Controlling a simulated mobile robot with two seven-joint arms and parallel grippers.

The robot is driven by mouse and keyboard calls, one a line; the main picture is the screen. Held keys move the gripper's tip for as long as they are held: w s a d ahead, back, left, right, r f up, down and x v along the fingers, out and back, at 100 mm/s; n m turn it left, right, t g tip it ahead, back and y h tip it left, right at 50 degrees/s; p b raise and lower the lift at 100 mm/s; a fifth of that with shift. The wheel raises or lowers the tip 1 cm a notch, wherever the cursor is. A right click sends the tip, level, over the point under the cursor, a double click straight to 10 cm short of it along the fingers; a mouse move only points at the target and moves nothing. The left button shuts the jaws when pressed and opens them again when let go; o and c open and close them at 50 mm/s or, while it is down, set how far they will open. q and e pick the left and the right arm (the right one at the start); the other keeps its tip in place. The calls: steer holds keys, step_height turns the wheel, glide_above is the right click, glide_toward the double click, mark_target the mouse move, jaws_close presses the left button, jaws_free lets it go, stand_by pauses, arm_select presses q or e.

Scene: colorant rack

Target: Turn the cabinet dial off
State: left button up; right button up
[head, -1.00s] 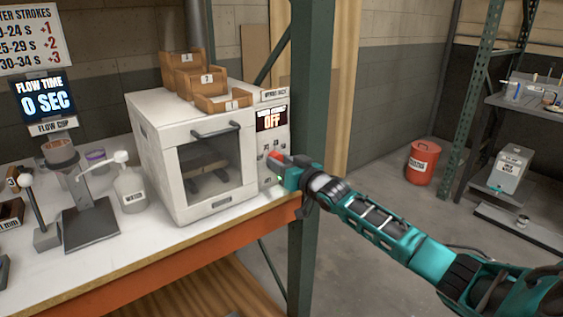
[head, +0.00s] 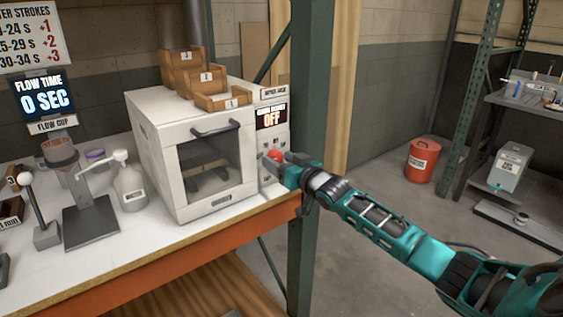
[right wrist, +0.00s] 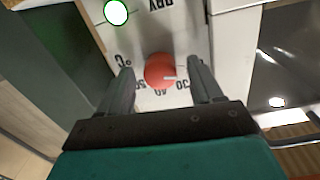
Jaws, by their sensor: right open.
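The white cabinet (head: 160,140) stands on the bench with its window door closed. The red dial (head: 275,155) is on the control panel right of the door. In the right wrist view the red dial (right wrist: 160,71) has a white pointer mark and sits between the fingers, with numbers on the panel below it. My right gripper (head: 272,160) is open at the panel, and its fingers (right wrist: 160,85) lie on both sides of the dial with gaps. I cannot tell how deep they reach. My left gripper is not in view.
A green rack post (head: 312,110) stands just right of the cabinet. Wooden bins (head: 222,100) sit on top of it. A spray bottle (head: 130,188) and a flow cup stand (head: 90,222) are left on the white bench top (head: 150,240). A red drum (head: 422,160) stands on the floor.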

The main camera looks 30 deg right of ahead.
steer(key=s+p, duration=0.1)
steer(key=s, duration=1.2)
steer(key=shift+d+r, duration=0.2)
steer(key=shift+d, duration=0.15)
steer(key=s+a+f+n+g+y, duration=0.1)
steer(key=s+a+f+n+g, duration=0.2)
steer(key=s+a+f, duration=1.7)
step_height(320, 180, down, 4)
steer(key=a+g, duration=0.2)
steer(key=g, duration=0.2)
steer(key=shift+s+a, duration=0.2)
steer(key=shift+a, duration=0.2)
